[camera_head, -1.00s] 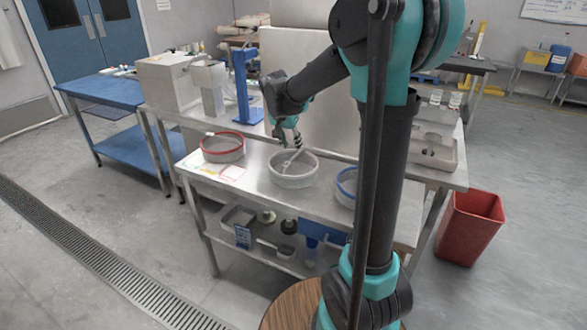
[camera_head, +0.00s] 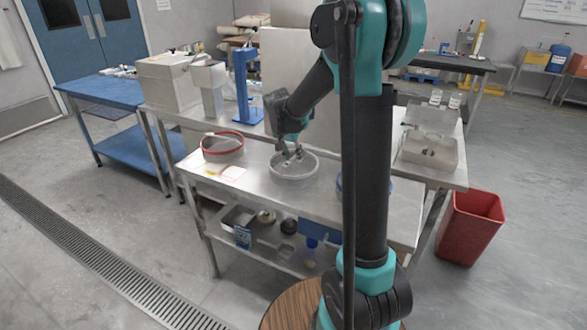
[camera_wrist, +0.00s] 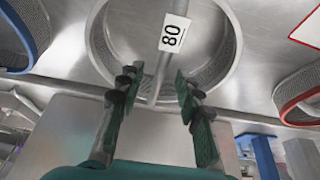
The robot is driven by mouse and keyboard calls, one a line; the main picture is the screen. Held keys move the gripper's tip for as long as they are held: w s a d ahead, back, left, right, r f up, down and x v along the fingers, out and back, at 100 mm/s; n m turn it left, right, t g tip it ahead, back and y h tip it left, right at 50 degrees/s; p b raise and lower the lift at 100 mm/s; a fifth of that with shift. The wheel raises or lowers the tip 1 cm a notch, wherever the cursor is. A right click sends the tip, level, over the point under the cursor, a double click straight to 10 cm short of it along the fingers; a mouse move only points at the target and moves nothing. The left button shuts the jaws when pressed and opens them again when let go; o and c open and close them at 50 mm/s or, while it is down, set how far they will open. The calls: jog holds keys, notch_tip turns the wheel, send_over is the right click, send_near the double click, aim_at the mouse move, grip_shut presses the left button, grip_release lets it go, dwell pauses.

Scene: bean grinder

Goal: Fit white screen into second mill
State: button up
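The white screen (camera_head: 294,178) is a round, pale-rimmed sieve standing on the steel table. In the wrist view the screen (camera_wrist: 225,70) has a bar across it with a white tag (camera_wrist: 174,33) marked "80". My gripper (camera_head: 291,153) is low over this screen, at its far side. In the wrist view my gripper (camera_wrist: 157,84) is open, with one finger on each side of the bar and a gap to both. I cannot tell which machine is the second mill.
A red-rimmed screen (camera_head: 222,145) stands to the left. A blue-rimmed one is mostly hidden behind my arm and shows in the wrist view (camera_wrist: 22,35). Behind are a pale machine (camera_head: 170,82), a blue stand (camera_head: 247,95) and a metal box (camera_head: 430,152). A red bin (camera_head: 470,228) stands right.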

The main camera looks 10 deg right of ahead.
jog(key=shift+f, duration=0.2)
dwell(0.3)
grip_shut()
dwell(0.5)
